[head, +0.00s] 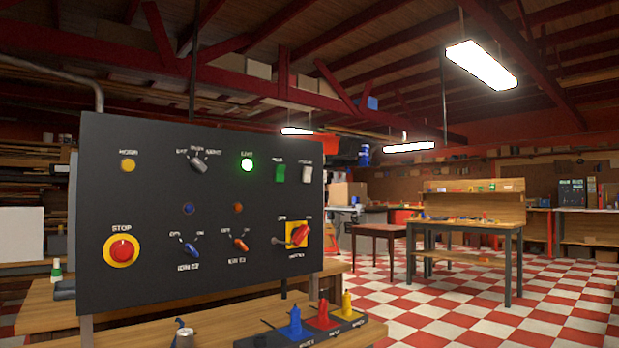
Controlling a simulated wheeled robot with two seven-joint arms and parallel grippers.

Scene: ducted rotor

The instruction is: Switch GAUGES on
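A dark control panel (215,130) stands at left, facing me at a slant. Its lettering is small and blurred; I cannot tell which label reads GAUGES. The top row has a yellow button (128,165), a grey selector knob (198,163), a lit green lamp (247,164), a green switch (279,174) and a white switch (307,174). Below are dim blue and orange lamps, a blue toggle (191,249), an orange-red toggle (241,244), a red rotary switch (302,234) on a yellow plate, and a red STOP button (122,250). Neither gripper is in view.
A dark box (268,341) with blue, red and yellow levers sits on the wooden bench (225,322) before the panel. A small grey metal part (184,335) stands left of it. A workbench (465,228) stands farther right. The checkered floor (450,318) looks clear at right.

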